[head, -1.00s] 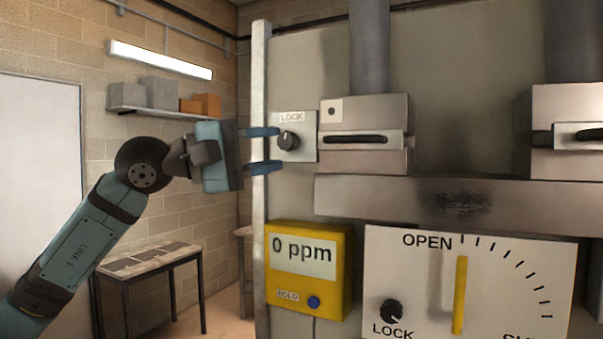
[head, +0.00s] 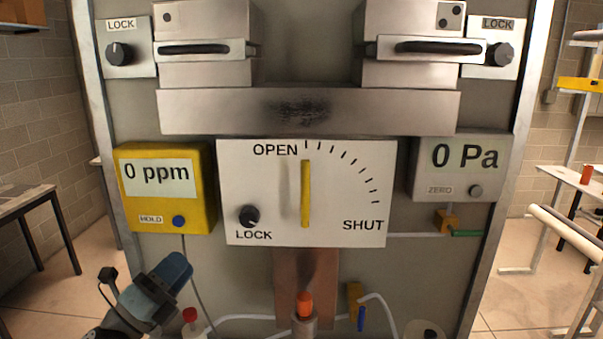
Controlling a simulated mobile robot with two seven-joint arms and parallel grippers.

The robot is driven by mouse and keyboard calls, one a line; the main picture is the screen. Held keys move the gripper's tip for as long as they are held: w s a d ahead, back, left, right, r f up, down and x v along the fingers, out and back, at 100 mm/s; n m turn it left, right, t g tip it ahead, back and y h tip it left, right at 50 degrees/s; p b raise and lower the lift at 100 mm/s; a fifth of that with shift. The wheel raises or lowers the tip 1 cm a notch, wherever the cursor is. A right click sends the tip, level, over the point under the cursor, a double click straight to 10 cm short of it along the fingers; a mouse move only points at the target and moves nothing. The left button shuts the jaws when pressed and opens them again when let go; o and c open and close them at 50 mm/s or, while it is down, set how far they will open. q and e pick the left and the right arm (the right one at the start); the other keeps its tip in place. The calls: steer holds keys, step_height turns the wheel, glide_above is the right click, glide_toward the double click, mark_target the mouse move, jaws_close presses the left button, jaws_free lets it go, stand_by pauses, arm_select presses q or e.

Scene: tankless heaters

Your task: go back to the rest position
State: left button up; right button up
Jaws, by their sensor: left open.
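My left gripper (head: 168,279) is low at the left in the head view, in front of the panel's lower left and below the yellow meter. It is open and I see nothing held in it; its fingertips are hard to make out. My right gripper is not in view. The heater panel (head: 330,60) fills the middle of the view. The yellow lever (head: 306,194) on the OPEN/SHUT plate (head: 350,205) stands upright, near the OPEN end of the scale.
The yellow meter (head: 205,205) reads 0 ppm and the grey gauge (head: 425,180) reads 0 Pa. Lock knobs (head: 121,53) sit at the panel's upper corners. Pipes and an orange-capped fitting (head: 304,304) are below. A table (head: 30,195) stands at the left, another at the right.

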arm_select(q)
steer(key=s+f+n+g+y+p, duration=0.1)
steer(key=s+f+n+y, duration=0.4)
steer(key=f+n, duration=0.6)
steer(key=s+f+n+g+y, duration=0.1)
steer(key=s+f+n+y, duration=0.35)
steer(key=f+n, duration=0.6)
steer(key=s+d+f+n+g+y+p, duration=0.1)
steer(key=s+f+n+g, duration=0.4)
steer(key=s+f, duration=1)
steer(key=shift+d+f+n+y, duration=0.35)
steer(key=shift+d+f+n, duration=0.15)
steer(key=shift+f+n, duration=0.3)
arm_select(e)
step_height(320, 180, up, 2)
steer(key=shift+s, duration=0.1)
arm_select(q)
steer(key=shift+w, duration=0.1)
